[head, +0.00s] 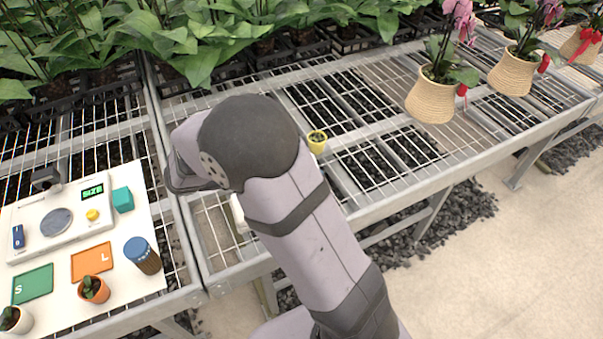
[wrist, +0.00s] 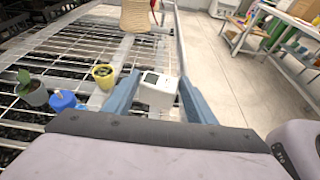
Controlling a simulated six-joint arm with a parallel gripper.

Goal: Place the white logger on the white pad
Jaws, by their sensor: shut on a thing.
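The white logger (wrist: 157,93), a small white box with a dark display on top, sits between the two blue-grey fingers of my gripper (wrist: 158,86) in the wrist view. My gripper is shut on it, above the wire bench. In the head view my arm hides the gripper; a white shape (head: 239,214) shows partly beside my arm, and I cannot tell whether it is the logger or something else. I cannot make out a separate white pad in either view.
A yellow pot (head: 317,141) stands on the mesh bench; the wrist view also shows a grey pot (wrist: 33,92) and a blue object (wrist: 63,101). A white board (head: 120,275) with a sizing device, coloured pads and pots lies left. Woven orchid pots (head: 431,98) stand right.

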